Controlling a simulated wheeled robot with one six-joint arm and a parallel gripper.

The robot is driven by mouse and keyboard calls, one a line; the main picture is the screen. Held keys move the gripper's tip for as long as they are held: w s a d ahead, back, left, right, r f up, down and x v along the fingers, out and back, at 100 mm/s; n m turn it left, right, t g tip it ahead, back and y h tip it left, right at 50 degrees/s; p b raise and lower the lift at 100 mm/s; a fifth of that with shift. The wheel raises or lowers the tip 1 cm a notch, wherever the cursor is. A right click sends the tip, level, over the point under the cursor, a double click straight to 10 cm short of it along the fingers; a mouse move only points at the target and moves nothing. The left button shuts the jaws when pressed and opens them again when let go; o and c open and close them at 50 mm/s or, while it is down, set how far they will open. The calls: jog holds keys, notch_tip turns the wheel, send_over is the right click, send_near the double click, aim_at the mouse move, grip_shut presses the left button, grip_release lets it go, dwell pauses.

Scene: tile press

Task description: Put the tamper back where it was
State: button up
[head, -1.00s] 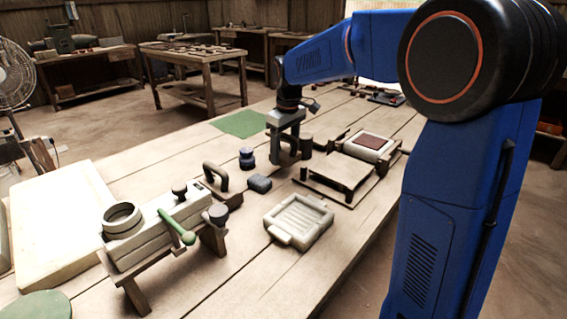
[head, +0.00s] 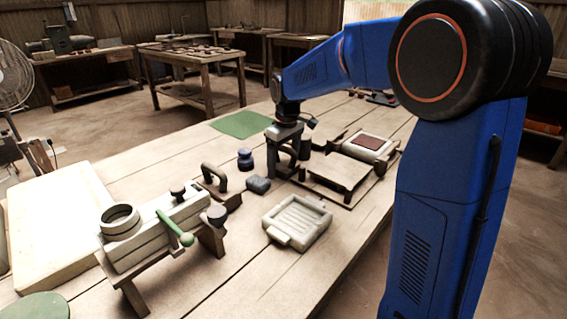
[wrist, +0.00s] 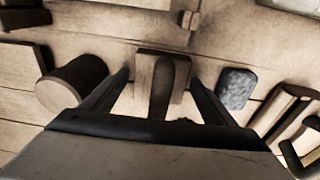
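What looks like the tamper, a wooden block with a dark upright handle (wrist: 163,82), stands on the table between my two fingers in the wrist view. A gap shows on each side of the handle, so my gripper (wrist: 162,88) is open around it and not clamped. In the head view my gripper (head: 288,160) is low over the table, left of the wooden stand, and mostly hides the tamper.
A dark cylinder (head: 305,147) stands close right of my gripper. A blue-grey block (head: 258,185), a dark blue jar (head: 245,160) and a handled tool (head: 215,183) are to the left. A wooden stand (head: 340,172) and pale tray (head: 297,220) are nearby.

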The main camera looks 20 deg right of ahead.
jog(key=r, duration=0.8)
jog(key=s+r, duration=0.1)
jog(key=r, duration=0.3)
jog(key=shift+s+d+r, duration=0.1)
jog(key=shift+d, duration=0.1)
jog(key=shift+s, duration=0.1)
